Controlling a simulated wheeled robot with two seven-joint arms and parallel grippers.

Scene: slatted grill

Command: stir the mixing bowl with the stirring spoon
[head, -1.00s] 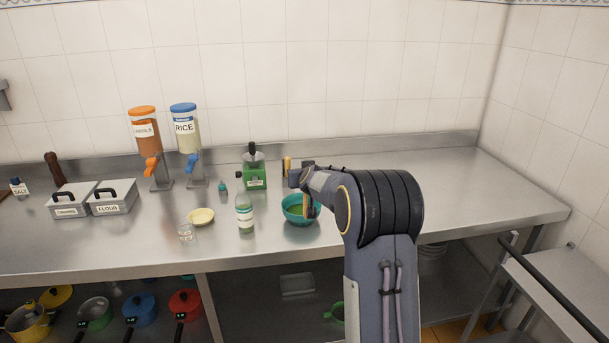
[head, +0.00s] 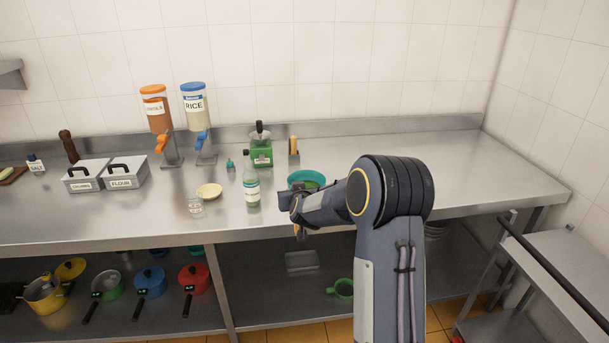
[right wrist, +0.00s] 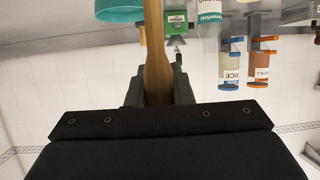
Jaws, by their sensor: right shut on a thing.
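The teal mixing bowl (head: 308,176) stands on the steel counter, partly hidden behind my right arm; something green shows inside. My right gripper (head: 294,212) is nearer than the bowl, by the counter's front edge. In the right wrist view, which is upside down, the gripper (right wrist: 157,88) is shut on the wooden stirring spoon (right wrist: 155,45). The spoon's far end runs out of that picture, beside the bowl (right wrist: 120,10). I cannot tell whether they touch. In the head view the spoon is mostly hidden by the gripper. My left gripper is not in view.
A labelled bottle (head: 251,188), a glass jar (head: 196,206) and a yellow dish (head: 209,191) stand left of the bowl. The counter's right side (head: 470,180) is clear. Pots sit on the shelf below.

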